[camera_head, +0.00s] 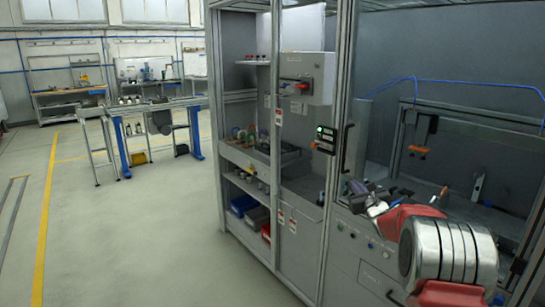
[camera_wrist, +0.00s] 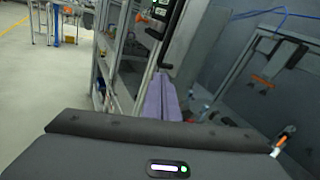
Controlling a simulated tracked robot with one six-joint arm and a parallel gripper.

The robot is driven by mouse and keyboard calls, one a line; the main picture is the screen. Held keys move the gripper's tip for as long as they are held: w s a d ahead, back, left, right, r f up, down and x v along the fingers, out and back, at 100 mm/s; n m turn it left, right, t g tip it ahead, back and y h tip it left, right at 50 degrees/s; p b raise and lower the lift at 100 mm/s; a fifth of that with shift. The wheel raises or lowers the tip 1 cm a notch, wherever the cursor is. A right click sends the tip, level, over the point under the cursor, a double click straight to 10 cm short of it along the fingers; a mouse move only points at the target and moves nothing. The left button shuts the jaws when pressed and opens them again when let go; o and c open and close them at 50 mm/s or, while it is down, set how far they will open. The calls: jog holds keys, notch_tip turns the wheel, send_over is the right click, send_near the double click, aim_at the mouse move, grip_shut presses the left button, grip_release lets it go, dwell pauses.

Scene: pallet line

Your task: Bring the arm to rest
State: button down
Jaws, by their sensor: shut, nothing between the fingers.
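My gripper (camera_wrist: 161,82) shows in the wrist view as two lavender fingers lying side by side, shut with no gap and nothing between them. In the head view my gripper (camera_head: 356,188) is small and partly lost against the workbench behind it. My red and silver arm reaches in from the lower right of the head view, in front of the grey bench cabinet. The arm's lower links are cut off by the frame edge.
A grey cabinet frame with a post and black handle (camera_head: 346,148) stands close beside my gripper. Its shelves (camera_head: 250,190) hold several parts and bins. A workbench (camera_head: 340,225) lies behind the arm. The floor (camera_head: 120,240) at left is open.

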jog(key=s+a+f+n+g+y, duration=0.45)
jog(key=s+a+n, duration=0.35)
jog(key=a+n, duration=0.25)
jog(key=s+a+f+n+g+y, duration=0.1)
jog(key=s+a+n+g, duration=0.3)
jog(key=s, duration=0.5)
jog(key=s+a+f+n+g+y, duration=0.1)
jog(key=s+a+n+g, duration=0.1)
jog(key=s+a+n, duration=0.55)
jog(key=s+d+r+n+h, duration=0.1)
jog(key=s+n+h, duration=0.1)
jog(key=s, duration=0.9)
jog(key=s+d+r+n+g+h, duration=0.1)
jog(key=s+n, duration=0.4)
jog(key=s, duration=0.7)
jog(key=s+d+r+n+h, duration=0.2)
jog(key=s+r+n+h, duration=0.1)
jog(key=s, duration=0.8)
jog(key=shift+s+d+n+h, duration=0.35)
jog(key=shift+n+h, duration=0.15)
jog(key=shift+h, duration=0.25)
